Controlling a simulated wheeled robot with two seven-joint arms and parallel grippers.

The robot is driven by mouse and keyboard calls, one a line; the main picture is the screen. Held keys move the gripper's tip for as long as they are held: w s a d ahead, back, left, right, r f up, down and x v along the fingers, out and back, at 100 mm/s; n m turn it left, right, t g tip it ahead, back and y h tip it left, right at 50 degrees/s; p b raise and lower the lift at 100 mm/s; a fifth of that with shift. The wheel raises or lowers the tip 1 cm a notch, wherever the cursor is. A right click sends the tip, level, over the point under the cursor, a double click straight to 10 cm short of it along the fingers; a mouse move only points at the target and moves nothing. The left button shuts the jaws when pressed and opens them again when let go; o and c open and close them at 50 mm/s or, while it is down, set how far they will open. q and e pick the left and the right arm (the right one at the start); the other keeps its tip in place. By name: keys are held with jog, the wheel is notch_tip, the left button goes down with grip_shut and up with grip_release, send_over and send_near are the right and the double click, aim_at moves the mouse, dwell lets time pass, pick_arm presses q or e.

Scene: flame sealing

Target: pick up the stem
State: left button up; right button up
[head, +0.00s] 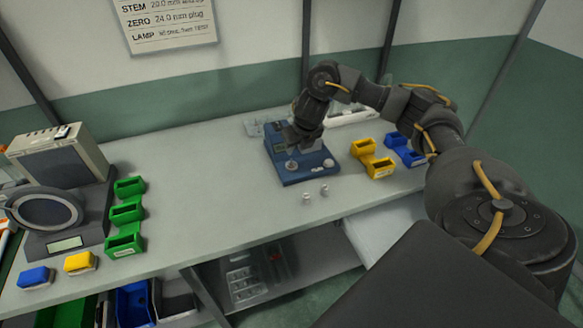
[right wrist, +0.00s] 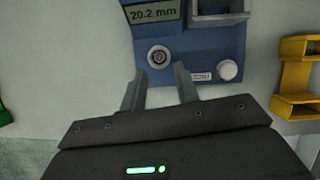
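A blue gauge (head: 301,175) stands on the bench. In the right wrist view the gauge (right wrist: 195,45) has a display reading 20.2 mm. A small round metal piece (right wrist: 158,57), seen end-on, sits at a round seat on its top; I take it for the stem, but its shape is hard to tell. It shows in the head view (head: 292,165) too. My right gripper (right wrist: 159,73) is open, its two fingers apart just short of the round piece, with nothing between them. In the head view my right gripper (head: 301,138) hangs over the gauge. My left gripper is not in view.
Two small pale pieces (head: 306,197) (head: 324,189) lie on the bench before the gauge. Yellow bins (head: 379,167) and blue bins (head: 411,158) stand to its right. Green bins (head: 125,213) and a boxy instrument (head: 60,158) are at left. The bench between is clear.

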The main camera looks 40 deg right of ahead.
aim_at(292, 165)
jog(key=shift+a+p+x, duration=0.15)
jog(key=shift+p+x, duration=0.1)
jog(key=shift+x, duration=1.3)
jog(key=shift+a+p+x, duration=0.1)
jog(key=shift+p+x, duration=0.15)
jog(key=shift+x, duration=1.25)
grip_shut()
